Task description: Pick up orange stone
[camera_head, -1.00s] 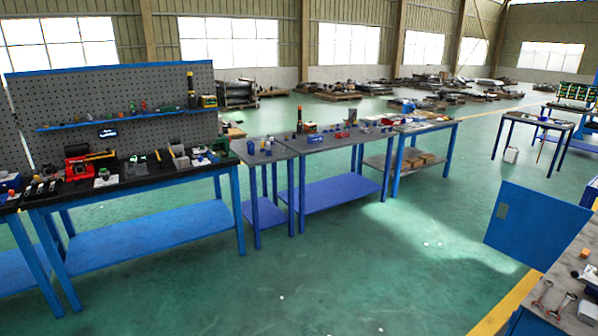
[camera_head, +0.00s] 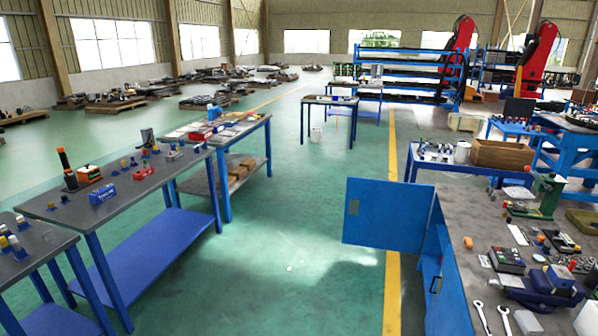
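My gripper is not in view. No thing can be made out with certainty as the orange stone. A small orange block (camera_head: 468,242) lies near the left edge of the grey workbench (camera_head: 452,215) at the right. Another small orange piece (camera_head: 541,240) lies farther right on the same bench, among tools. Both are too small to tell whether either is a stone.
A blue cabinet door (camera_head: 388,215) stands open at the left of that bench. Wrenches (camera_head: 481,316) and a blue vise (camera_head: 545,290) lie on the bench. Tables with small items, such as the near-left table (camera_head: 130,205), stand at the left. Green floor (camera_head: 280,270) between is clear.

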